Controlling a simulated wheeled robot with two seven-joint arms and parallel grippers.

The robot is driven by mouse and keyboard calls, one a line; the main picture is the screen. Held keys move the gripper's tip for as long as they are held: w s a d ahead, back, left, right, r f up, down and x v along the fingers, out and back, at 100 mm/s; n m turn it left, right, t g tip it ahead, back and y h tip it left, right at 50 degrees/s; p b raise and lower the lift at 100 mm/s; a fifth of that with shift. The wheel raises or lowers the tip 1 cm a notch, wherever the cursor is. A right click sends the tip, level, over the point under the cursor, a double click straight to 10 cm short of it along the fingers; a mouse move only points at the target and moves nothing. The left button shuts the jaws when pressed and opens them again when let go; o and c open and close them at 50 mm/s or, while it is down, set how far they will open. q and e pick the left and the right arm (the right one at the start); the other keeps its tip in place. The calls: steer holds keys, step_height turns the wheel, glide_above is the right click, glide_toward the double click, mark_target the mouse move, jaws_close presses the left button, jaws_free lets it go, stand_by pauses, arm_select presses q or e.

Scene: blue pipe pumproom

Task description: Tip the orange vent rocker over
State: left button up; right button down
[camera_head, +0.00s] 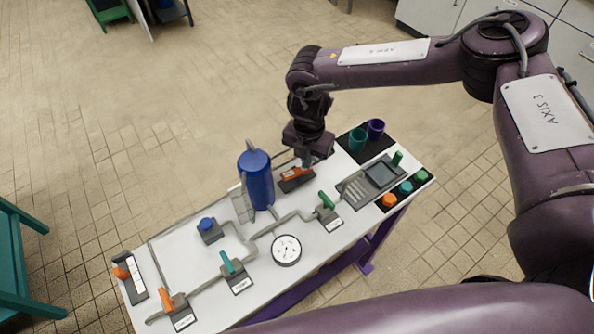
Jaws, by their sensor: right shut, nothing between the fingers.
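An orange rocker (290,174) on a dark base sits at the back edge of the white bench panel, right of the blue tank. My right gripper (306,164) points down right beside it, at its right end. The gripper is shut and empty. I cannot tell whether it touches the rocker. The rocker's label and exact tilt are too small to read. A second orange switch (121,273) sits on a dark labelled base at the panel's left end. My left gripper is not in view.
The white panel (205,280) carries a blue tank (256,182), grey pipes, a round gauge (286,250), a green lever (326,200), a teal lever (227,263) and an orange lever (167,298). Two cups (358,139) stand on a black mat behind. Coloured knobs (389,200) line the right end.

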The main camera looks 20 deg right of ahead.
steer(key=shift+s+f, duration=0.1)
steer(key=shift+s, duration=0.05)
stand_by(0.3)
steer(key=shift+r+p, duration=0.4)
steer(key=shift+p, duration=0.05)
step_height(320, 180, up, 8)
steer(key=p, duration=0.6)
steer(key=shift+f, duration=0.15)
